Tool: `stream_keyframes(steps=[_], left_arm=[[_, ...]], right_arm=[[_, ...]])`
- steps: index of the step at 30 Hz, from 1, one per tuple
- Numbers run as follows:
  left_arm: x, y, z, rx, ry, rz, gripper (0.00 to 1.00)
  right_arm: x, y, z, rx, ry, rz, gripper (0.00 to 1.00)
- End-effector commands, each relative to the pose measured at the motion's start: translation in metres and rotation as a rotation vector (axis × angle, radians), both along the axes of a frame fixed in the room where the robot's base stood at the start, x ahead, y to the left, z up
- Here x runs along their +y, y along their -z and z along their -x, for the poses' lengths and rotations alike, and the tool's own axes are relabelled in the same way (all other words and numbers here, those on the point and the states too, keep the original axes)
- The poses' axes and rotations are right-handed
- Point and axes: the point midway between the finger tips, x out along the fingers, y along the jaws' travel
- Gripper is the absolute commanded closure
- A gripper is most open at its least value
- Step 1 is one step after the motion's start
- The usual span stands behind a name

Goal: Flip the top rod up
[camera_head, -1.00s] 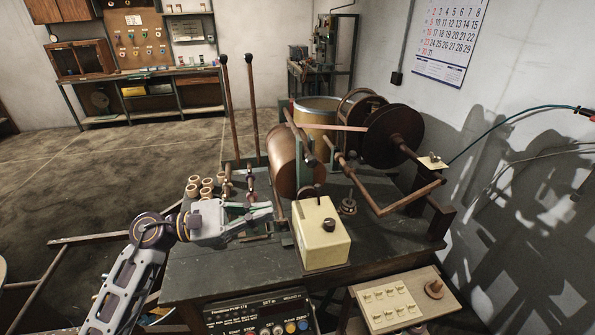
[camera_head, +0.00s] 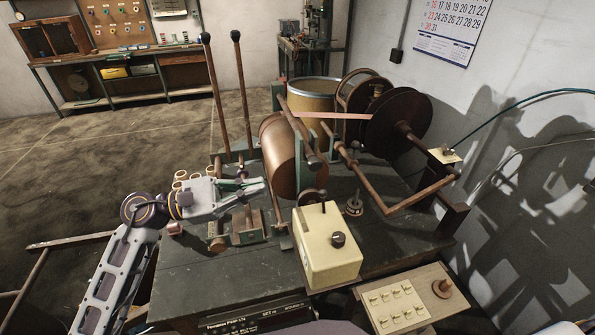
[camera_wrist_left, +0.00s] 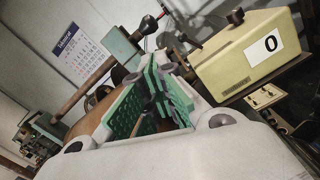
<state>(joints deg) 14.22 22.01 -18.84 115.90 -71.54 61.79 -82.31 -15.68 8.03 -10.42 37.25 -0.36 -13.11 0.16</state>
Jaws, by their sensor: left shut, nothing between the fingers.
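The winding machine stands on a dark workbench (camera_head: 200,278). A dark rod (camera_head: 299,128) runs over the top of its copper-coloured drum (camera_head: 281,158), slanting down toward me to a thick end. My left gripper (camera_head: 252,186) is shut and empty, left of the drum and lower than the rod, pointing right. It looks apart from both, though the depth gap is hard to judge. In the left wrist view its green finger pads (camera_wrist_left: 151,98) show large, with the drum (camera_wrist_left: 97,126) partly hidden behind them. My right gripper is out of view.
Two tall upright levers (camera_head: 217,100) stand behind my left gripper. A cream box with a black knob (camera_head: 338,239) sits in front of the drum. A dark disc (camera_head: 399,122) and a bent bar (camera_head: 408,199) occupy the right. The bench's front left is mostly clear.

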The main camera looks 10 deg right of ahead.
Motion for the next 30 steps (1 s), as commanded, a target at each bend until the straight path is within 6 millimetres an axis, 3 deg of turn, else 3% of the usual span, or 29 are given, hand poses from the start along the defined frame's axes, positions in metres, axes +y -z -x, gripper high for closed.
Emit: stream_keyframes(steps=[12, 19, 30], left_arm=[[0.000, 0.000, 0.000, 0.000, 0.000, 0.000, 1.00], [-0.004, -0.001, 0.000, 0.000, 0.000, 0.001, 1.00], [-0.037, -0.005, 0.000, 0.000, 0.001, 0.002, 1.00]], right_arm=[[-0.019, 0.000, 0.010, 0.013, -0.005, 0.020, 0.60], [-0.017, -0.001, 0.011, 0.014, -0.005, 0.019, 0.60], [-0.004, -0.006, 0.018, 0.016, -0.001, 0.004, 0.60]])
